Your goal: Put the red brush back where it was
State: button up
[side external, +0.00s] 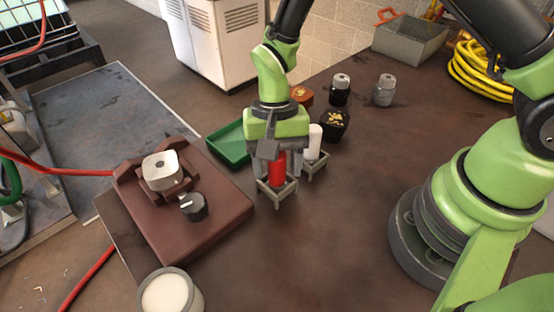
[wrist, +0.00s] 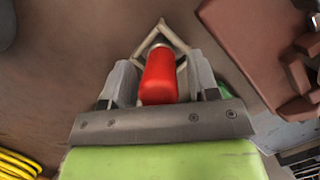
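The red brush (side external: 277,173) stands upright in a small pale square holder (side external: 277,194) on the brown table. My gripper (side external: 279,168) is over it, pointing down, with one finger on each side of its red handle. In the wrist view, the red handle (wrist: 159,76) lies between my fingers (wrist: 162,78), and narrow gaps show between it and the fingers. My gripper looks open around the brush. The brush's lower end is hidden in the holder (wrist: 158,38).
A white brush (side external: 315,142) stands in a similar holder (side external: 314,165) just to the right. A brown fixture (side external: 215,214) with a metal block (side external: 161,171) is at left, and a green tray (side external: 229,146) lies behind. Dark pots (side external: 334,126) are behind right.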

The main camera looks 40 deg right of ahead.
jog(key=d+r+n+t, duration=0.1)
jog(key=d+r, duration=0.1)
jog(key=r, duration=0.7)
jog(key=d+r+t, duration=0.2)
jog(key=d+r, duration=0.1)
jog(key=r, duration=0.7)
jog(key=s+d+r+n+t, duration=0.1)
jog(key=s+d+r+t, duration=0.1)
jog(key=s, duration=0.4)
jog(key=s+d+r+n+t, duration=0.1)
jog(key=s+d+r+t, duration=0.1)
jog(key=s+r+t, duration=0.2)
jog(key=shift+s+d+r+n+t, duration=0.3)
jog(key=shift+s+d+r+t, duration=0.1)
jog(key=shift+s, duration=0.8)
dwell(0.4)
